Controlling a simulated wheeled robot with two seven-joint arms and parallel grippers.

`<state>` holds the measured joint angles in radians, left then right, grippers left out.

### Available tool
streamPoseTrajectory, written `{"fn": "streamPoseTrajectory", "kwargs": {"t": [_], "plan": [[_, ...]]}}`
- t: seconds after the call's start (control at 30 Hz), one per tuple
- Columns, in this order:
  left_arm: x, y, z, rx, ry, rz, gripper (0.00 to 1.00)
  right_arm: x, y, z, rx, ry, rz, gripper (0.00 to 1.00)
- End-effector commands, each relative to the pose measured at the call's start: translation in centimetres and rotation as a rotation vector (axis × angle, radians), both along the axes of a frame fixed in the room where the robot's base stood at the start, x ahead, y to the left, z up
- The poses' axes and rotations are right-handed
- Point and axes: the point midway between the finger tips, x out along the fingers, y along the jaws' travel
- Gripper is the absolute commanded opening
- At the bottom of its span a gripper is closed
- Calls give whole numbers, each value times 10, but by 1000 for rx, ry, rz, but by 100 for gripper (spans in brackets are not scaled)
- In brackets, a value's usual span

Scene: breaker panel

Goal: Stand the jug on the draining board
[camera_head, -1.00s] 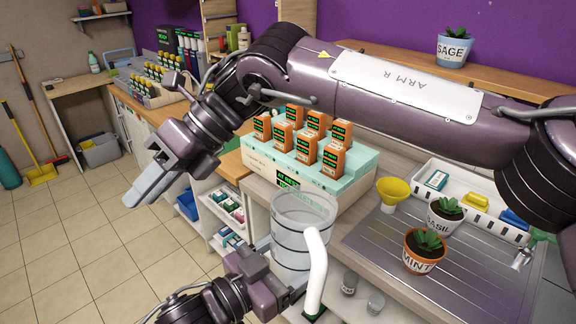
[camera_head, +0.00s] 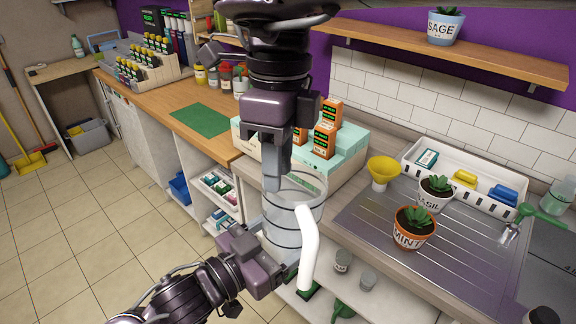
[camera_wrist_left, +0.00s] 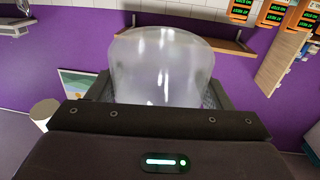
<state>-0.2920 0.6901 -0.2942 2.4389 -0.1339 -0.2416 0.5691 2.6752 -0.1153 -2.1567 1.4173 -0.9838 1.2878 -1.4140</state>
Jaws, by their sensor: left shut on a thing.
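The jug (camera_head: 290,235) is clear, with dark bands and a white handle (camera_head: 307,245). It is upright in front of the counter edge, left of the draining board (camera_head: 440,270). My left gripper (camera_head: 272,268) is shut on its lower side. The left wrist view shows the clear jug (camera_wrist_left: 162,65) between the fingers. My right gripper (camera_head: 273,178) points down at the jug's rim; its fingers overlap the jug in view, and I cannot tell whether they touch it or how far apart they are. The draining board is grooved metal.
On the draining board stand a mint pot (camera_head: 414,228) and a basil pot (camera_head: 435,193). A yellow funnel (camera_head: 383,170) is near its back left corner, and a white tray (camera_head: 450,186) lies behind.

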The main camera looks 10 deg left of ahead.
Motion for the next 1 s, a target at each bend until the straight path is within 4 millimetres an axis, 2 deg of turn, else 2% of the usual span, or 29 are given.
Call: {"fn": "streamPoseTrajectory", "kwargs": {"t": [0.3, 0.5, 0.7, 0.93, 1.0], "plan": [[0, 0, 1, -1, -1, 0, 43, -7, 1, -62, 1, 4, 2, 29], [0, 0, 1, -1, -1, 0, 43, -9, 2, -87, 0, 3, 0, 29], [0, 0, 1, -1, -1, 0, 43, -10, 2, -96, 2, 1, 1, 29], [0, 0, 1, -1, -1, 0, 43, -10, 2, -97, 2, 0, 1, 29], [0, 0, 1, -1, -1, 0, 43, -10, 2, -97, 2, 0, 1, 21]]}}
